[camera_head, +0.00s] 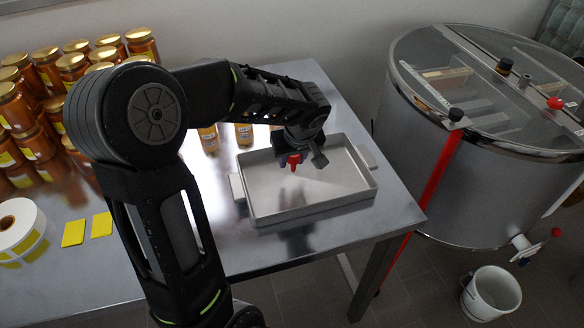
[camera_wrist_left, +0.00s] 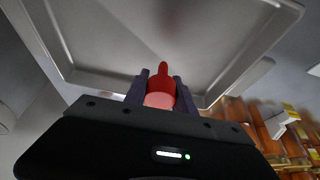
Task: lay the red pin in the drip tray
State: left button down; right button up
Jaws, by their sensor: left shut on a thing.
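The red pin (camera_head: 293,161) is held in my left gripper (camera_head: 299,158), above the drip tray. In the left wrist view the red pin (camera_wrist_left: 162,86) stands out between the two dark fingers of the left gripper (camera_wrist_left: 160,92), which are shut on it. The drip tray (camera_head: 315,211) is a pale grey, shallow rectangular tray with a handle at each end, on the metal table. Its inside looks empty, though the arm hides part of its far side. The tray's rim (camera_wrist_left: 100,84) also fills much of the left wrist view. My right gripper is not in view.
Several honey jars (camera_head: 45,80) crowd the table's left side, and a few stand behind the tray. A label roll (camera_head: 18,225) and yellow labels (camera_head: 74,232) lie at front left. A large steel drum (camera_head: 440,170) stands right of the table, with a white bucket (camera_head: 490,292) on the floor.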

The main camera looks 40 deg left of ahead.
aim_at(295, 157)
pick_arm(q)
notch_tip(295, 157, down, 4)
jog(key=shift+r, duration=0.2)
jog(key=shift+f, duration=0.15)
jog(key=shift+f, duration=0.1)
jog(key=c, duration=1)
grip_release()
jog(key=shift+c, duration=0.2)
jog(key=shift+r, duration=0.3)
jog(key=shift+d+r, duration=0.1)
jog(key=shift+r, duration=0.15)
jog(key=b+v, duration=0.1)
jog(key=v, duration=1)
jog(key=shift+s+d+r, duration=0.1)
jog(key=shift+r, duration=0.05)
